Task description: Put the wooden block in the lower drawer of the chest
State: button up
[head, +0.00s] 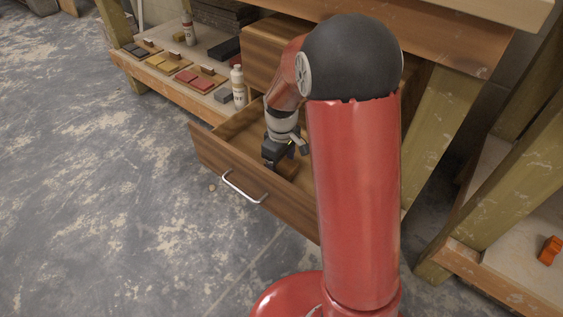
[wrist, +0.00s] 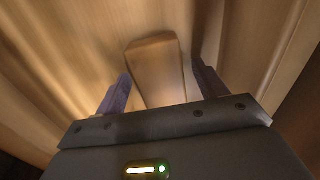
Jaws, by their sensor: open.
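The wooden block (wrist: 157,68) lies inside the pulled-out drawer (head: 215,163) of the wooden chest (head: 262,50). In the head view a small part of the block (head: 288,168) shows beside my gripper (head: 277,158), which reaches down into the drawer. In the wrist view my gripper (wrist: 160,72) is open, with one dark finger on each side of the block and a visible gap at each side. The drawer has a metal handle (head: 243,188) on its front. My arm hides the drawer's right part and much of the chest.
A low shelf (head: 150,70) left of the chest bears coloured sample pieces, a white bottle (head: 238,86) and another bottle (head: 188,30). A table top (head: 430,32) overhangs the chest. An orange object (head: 549,250) lies on a shelf at right.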

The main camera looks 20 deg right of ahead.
aim_at(281, 163)
notch_tip(281, 163, up, 11)
jog(key=p, duration=0.3)
jog(key=s+r+m+t, duration=0.2)
jog(key=s+r+m, duration=0.2)
jog(key=s, duration=0.7)
jog(key=s+r+m+t, duration=0.3)
jog(key=s+r, duration=0.4)
jog(key=s, duration=0.4)
jog(key=shift+m+t, duration=0.3)
jog(key=shift+m, duration=0.2)
